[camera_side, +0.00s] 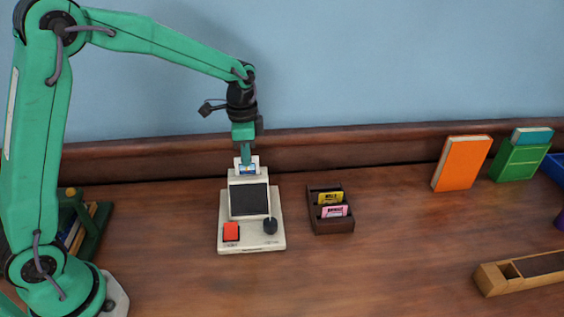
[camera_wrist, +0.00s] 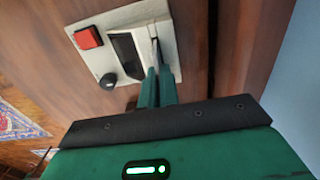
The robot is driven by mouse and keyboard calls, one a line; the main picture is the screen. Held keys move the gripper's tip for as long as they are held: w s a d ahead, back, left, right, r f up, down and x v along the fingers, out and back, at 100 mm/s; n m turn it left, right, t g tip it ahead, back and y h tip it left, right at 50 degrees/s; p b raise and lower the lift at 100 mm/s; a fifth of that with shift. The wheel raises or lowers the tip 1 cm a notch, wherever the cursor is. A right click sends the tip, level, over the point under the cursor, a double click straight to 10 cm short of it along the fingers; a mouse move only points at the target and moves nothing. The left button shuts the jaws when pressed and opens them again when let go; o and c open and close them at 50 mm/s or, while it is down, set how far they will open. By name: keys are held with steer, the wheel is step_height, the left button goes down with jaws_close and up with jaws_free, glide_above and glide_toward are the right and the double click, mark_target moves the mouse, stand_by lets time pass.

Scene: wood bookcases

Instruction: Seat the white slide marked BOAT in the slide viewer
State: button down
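The slide viewer (camera_side: 277,206) is a cream device with a dark screen, a red button and a black knob. It also shows in the wrist view (camera_wrist: 133,84). The white slide (camera_side: 249,169), with a small blue picture, stands upright at the top rear of the viewer. Its marking is too small to read. My gripper (camera_side: 245,158) is over the viewer's back, its narrow fingers pointing down and shut on the slide's upper edge. In the wrist view, my fingers (camera_wrist: 158,72) are close together, with the slide edge-on at their tips. How deep it sits in the slot is hidden.
A dark wooden rack (camera_side: 333,226) right of the viewer holds a yellow slide (camera_side: 329,198) and a pink slide (camera_side: 334,211). An orange book (camera_side: 461,163), a green box (camera_side: 518,160) and a wooden tray (camera_side: 490,279) stand farther right. The table between is clear.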

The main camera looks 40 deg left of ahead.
mark_target(248, 176)
steer(key=shift+f, duration=1.45)
steer(key=shift+f, duration=0.1)
steer(key=c, duration=1.6)
jaws_free()
steer(key=shift+c, duration=0.2)
step_height(248, 176, up, 12)
